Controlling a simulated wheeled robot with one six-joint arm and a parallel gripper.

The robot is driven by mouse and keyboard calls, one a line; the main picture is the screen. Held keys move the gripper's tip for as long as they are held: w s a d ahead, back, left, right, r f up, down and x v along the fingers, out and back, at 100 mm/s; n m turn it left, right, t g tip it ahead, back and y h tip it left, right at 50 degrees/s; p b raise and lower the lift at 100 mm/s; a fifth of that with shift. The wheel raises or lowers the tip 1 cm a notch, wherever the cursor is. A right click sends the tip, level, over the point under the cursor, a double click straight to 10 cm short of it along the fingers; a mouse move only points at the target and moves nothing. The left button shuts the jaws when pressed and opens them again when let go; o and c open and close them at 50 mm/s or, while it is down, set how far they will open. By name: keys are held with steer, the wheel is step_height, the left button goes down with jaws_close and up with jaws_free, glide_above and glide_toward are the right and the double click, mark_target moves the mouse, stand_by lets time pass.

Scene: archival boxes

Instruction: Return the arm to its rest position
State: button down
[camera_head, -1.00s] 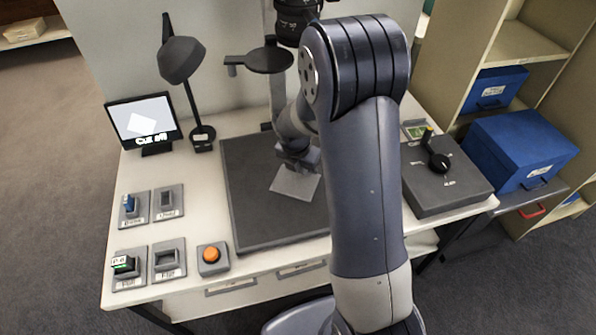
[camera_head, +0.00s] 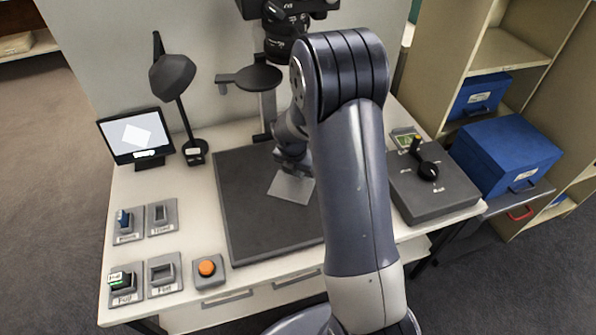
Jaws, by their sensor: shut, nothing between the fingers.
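My arm rises from the bottom of the head view, bends at a high elbow and reaches down behind it over the dark copy board (camera_head: 240,220). My gripper (camera_head: 292,168) is small and partly hidden by my own arm links. It is just above or at the upper edge of a pale grey sheet (camera_head: 291,188) lying on the board. I cannot tell from the picture whether it touches the sheet. My gripper is shut with nothing visible in it.
A camera (camera_head: 285,20) hangs over the board. A desk lamp (camera_head: 172,75) and a monitor (camera_head: 136,136) stand at the left. Switch plates and an orange button (camera_head: 207,268) line the table's left front. A grey control box (camera_head: 433,190) and blue boxes (camera_head: 507,155) are at the right.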

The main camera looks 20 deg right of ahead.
mark_target(295, 185)
steer(key=p+v, duration=0.1)
steer(key=v, duration=0.6)
steer(key=shift+r, duration=0.2)
steer(key=b+x, duration=0.1)
steer(key=x, duration=0.6)
steer(key=shift+s+f, duration=0.1)
steer(key=shift+f, duration=0.05)
steer(key=shift+s+a+f+b, duration=0.25)
steer(key=shift+s+a+b, duration=0.2)
steer(key=shift+a+b, duration=0.2)
steer(key=shift+s+a+r+b, duration=0.15)
steer(key=shift+s+a+b, duration=0.2)
steer(key=shift+s, duration=0.25)
